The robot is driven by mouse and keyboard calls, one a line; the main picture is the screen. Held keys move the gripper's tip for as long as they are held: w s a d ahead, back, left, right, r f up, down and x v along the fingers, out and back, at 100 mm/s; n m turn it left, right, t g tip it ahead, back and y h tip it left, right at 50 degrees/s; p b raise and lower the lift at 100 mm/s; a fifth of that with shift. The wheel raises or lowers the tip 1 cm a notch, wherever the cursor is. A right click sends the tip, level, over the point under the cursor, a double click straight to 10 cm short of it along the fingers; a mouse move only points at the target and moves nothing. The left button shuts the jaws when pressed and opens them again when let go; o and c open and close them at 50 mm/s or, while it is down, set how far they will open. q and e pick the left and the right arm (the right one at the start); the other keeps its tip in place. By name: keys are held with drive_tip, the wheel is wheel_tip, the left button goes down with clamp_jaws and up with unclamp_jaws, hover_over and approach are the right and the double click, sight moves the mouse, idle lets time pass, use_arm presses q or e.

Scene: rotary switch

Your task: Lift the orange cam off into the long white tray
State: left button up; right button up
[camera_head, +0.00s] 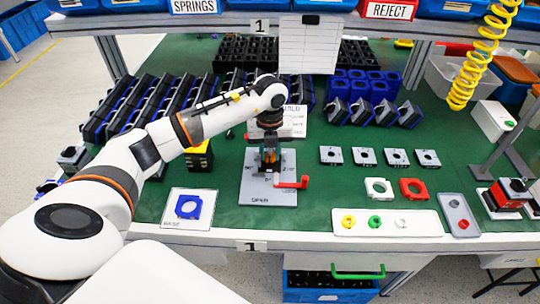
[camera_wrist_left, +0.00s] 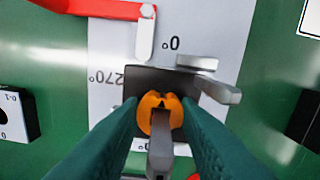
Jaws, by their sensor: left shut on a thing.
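The orange cam (camera_wrist_left: 159,112) sits between the teal fingers of my left gripper (camera_wrist_left: 160,118) in the left wrist view, with both fingers closed against its sides. A grey square shaft (camera_wrist_left: 161,155) stands in front of the cam in that view; I cannot tell whether the cam is still seated low on it. In the head view my left gripper (camera_head: 270,160) is over the grey base plate (camera_head: 257,192), and its fingers mostly hide the cam. The long white tray (camera_head: 338,221) lies at the front right, holding a yellow, a green and a white cam. My right gripper is not in view.
A red lever (camera_head: 292,183) juts right from the base plate, close to my gripper. Grey clips (camera_wrist_left: 210,78) stand beside the cam. White and red square frames (camera_head: 413,188) lie behind the tray. A grey tray (camera_head: 459,215) is to its right. A blue frame (camera_head: 188,206) lies left.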

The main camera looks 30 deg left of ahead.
use_arm(q)
drive_tip(key=shift+r, duration=0.1)
wheel_tip(320, 180, up, 10)
drive_tip(key=shift+f+b, duration=0.1)
drive_tip(key=shift+b, duration=0.25)
wheel_tip(320, 180, up, 8)
drive_tip(key=p, duration=0.6)
drive_tip(key=shift+r+p, duration=0.25)
drive_tip(key=shift+p, duration=0.1)
idle(0.8)
drive_tip(key=shift+f, duration=0.1)
